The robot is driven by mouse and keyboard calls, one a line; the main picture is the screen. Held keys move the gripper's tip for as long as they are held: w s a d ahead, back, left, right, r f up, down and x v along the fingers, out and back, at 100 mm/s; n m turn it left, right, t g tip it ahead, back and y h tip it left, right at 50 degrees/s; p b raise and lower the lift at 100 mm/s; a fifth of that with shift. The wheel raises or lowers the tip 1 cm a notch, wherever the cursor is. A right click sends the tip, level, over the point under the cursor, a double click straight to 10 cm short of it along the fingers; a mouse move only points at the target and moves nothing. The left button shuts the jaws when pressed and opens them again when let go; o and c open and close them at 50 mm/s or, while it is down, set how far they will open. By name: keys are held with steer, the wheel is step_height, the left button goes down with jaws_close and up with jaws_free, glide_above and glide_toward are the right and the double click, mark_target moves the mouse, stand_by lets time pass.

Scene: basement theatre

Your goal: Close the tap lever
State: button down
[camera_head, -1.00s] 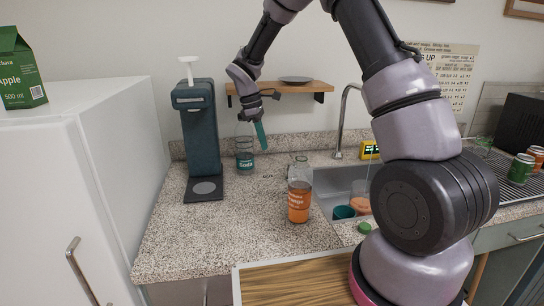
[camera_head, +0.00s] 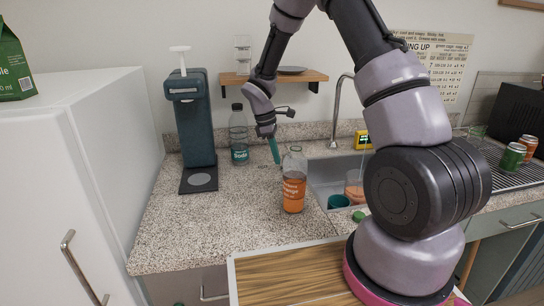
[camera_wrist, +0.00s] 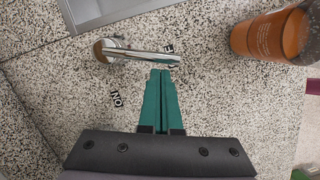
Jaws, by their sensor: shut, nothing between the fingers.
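The tap lever (camera_wrist: 140,54) is a shiny metal bar on a round base in the wrist view. It points right, its free end beside the partly covered OFF mark (camera_wrist: 170,47) on the counter; the ON mark (camera_wrist: 116,99) lies apart. My gripper (camera_wrist: 161,73) has its teal fingers together and empty, tips close to the lever's free end; contact cannot be told. In the head view my gripper (camera_head: 277,162) points down behind the orange bottle, and the lever is hard to make out.
An orange bottle (camera_head: 293,192) stands near my gripper and at the wrist view's upper right (camera_wrist: 270,38). A soda bottle (camera_head: 239,140) and dispenser (camera_head: 198,125) stand left. The sink (camera_head: 325,172) holds cups. A shelf (camera_head: 310,76) is above. The front-left counter is clear.

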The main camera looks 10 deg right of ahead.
steer(key=d+n, duration=0.1)
steer(key=s+d+n, duration=0.1)
steer(key=n, duration=0.1)
steer(key=shift+s+t, duration=0.15)
steer(key=shift+t, duration=0.25)
steer(key=shift+s+d+n, duration=0.15)
steer(key=shift+d+n, duration=0.2)
steer(key=shift+n, duration=0.45)
